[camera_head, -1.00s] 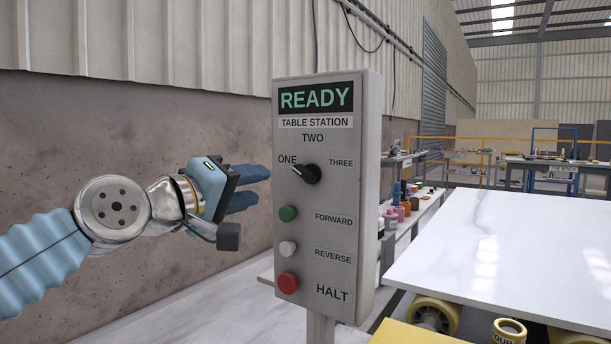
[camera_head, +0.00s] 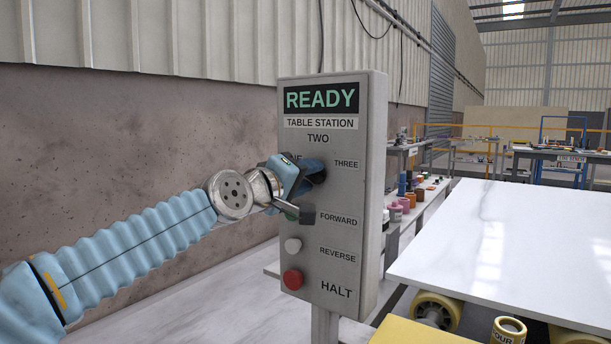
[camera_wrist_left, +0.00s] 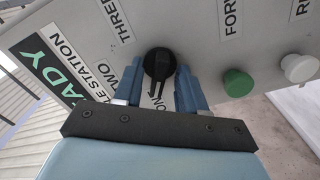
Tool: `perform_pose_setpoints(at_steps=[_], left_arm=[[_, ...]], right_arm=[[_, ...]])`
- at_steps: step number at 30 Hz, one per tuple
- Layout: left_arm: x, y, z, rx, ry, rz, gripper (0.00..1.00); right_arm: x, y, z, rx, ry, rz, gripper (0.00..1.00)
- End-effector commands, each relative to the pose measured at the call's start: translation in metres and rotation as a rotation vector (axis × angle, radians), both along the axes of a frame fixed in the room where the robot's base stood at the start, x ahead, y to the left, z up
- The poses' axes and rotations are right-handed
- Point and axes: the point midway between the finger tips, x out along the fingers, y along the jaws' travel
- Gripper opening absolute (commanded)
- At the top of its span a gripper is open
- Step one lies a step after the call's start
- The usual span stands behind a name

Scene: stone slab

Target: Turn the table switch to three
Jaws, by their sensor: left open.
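The table station panel (camera_head: 364,200) is a grey box on a post with a READY display. Its black rotary switch (camera_wrist_left: 158,66) shows in the left wrist view, between labels ONE, TWO and THREE. Its pointer is toward ONE. My left gripper (camera_head: 310,176) is at the panel face, and its fingers (camera_wrist_left: 158,88) are open on either side of the switch knob. Contact with the knob cannot be told. In the head view the gripper hides the knob, most of the ONE label and the green button; the green button (camera_wrist_left: 237,83) shows in the left wrist view. My right gripper is out of view.
Below the switch are a white button (camera_head: 293,245) and a red HALT button (camera_head: 293,279). A white slab (camera_head: 540,245) lies on rollers to the right. Small coloured containers (camera_head: 408,200) stand on a bench behind the panel. Space left of the panel is open.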

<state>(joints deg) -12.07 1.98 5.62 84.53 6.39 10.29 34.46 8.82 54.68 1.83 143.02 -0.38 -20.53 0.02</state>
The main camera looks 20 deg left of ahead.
Motion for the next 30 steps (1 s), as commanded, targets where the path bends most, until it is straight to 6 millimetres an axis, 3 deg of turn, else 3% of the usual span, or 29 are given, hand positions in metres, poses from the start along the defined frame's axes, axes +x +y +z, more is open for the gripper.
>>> perform_pose_setpoints(at_steps=[2,10,22,30], left_arm=[[0.0,0.0,0.0,0.0,0.0,0.0,0.4],[0.0,0.0,0.0,0.0,0.0,0.0,0.01],[0.0,0.0,-0.001,0.034,-0.011,0.0,0.0],[0.0,0.0,-0.002,0.18,-0.064,0.0,0.0]], right_arm=[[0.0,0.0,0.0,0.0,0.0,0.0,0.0],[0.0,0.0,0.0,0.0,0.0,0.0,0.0],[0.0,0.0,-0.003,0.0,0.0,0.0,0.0],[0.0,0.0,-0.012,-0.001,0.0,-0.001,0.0]])
